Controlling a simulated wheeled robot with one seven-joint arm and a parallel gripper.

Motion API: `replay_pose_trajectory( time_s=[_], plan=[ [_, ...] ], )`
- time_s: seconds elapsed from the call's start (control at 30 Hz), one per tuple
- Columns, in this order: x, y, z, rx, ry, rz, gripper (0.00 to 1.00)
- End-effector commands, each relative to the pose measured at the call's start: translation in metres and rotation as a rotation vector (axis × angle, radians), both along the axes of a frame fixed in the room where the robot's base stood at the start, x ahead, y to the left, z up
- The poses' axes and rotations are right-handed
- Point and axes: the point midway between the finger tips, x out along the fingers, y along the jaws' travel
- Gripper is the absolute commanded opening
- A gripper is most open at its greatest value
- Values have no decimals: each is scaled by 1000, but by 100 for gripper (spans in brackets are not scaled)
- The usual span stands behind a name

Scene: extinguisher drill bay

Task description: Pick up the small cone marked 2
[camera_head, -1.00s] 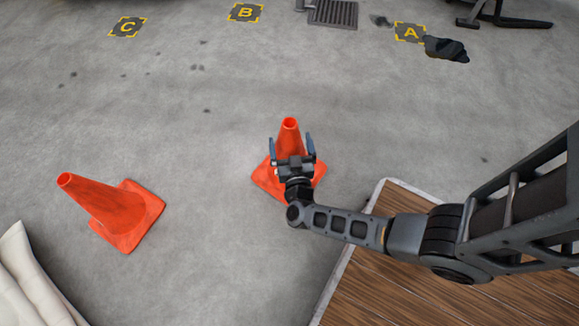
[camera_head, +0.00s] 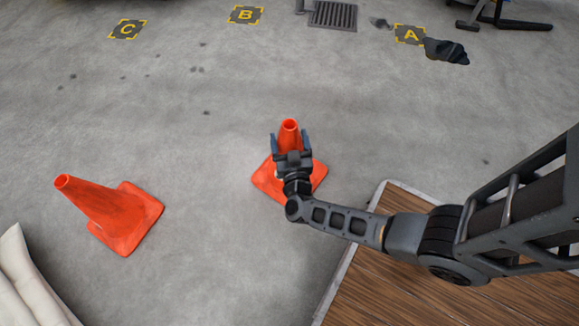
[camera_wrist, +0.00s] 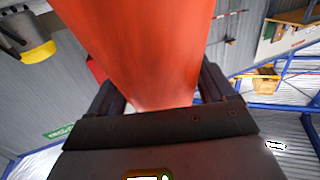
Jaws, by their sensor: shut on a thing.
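An orange cone (camera_head: 290,133) stands upright on the grey floor in the middle of the head view. My gripper (camera_head: 291,143) is shut on this cone, with one finger on each side of its upper part. In the wrist view the cone's orange side (camera_wrist: 140,50) fills the upper middle, between the two fingers (camera_wrist: 160,100). A second orange cone (camera_head: 105,208) stands on the floor to the left, apart from my gripper. I see no number on either cone. My gripper and wrist hide part of the held cone.
Yellow-cornered floor marks C (camera_head: 126,29), B (camera_head: 245,14) and A (camera_head: 410,34) lie at the back. A dark crumpled thing (camera_head: 446,51) lies beside A, and a floor grate (camera_head: 333,15) near B. A wooden-topped surface (camera_head: 400,288) is at lower right. The middle floor is clear.

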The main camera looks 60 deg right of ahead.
Motion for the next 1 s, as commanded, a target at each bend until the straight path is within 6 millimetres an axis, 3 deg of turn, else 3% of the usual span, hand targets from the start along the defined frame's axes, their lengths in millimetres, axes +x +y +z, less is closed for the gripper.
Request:
replay_pose_trajectory(
  time_s=[0.37,0.67,1.0],
  plan=[
    [0,0,-1,1,1,1,10],
    [0,0,2,0,0,1,9],
    [0,0,23,-1,-1,-1,9]
  ],
)
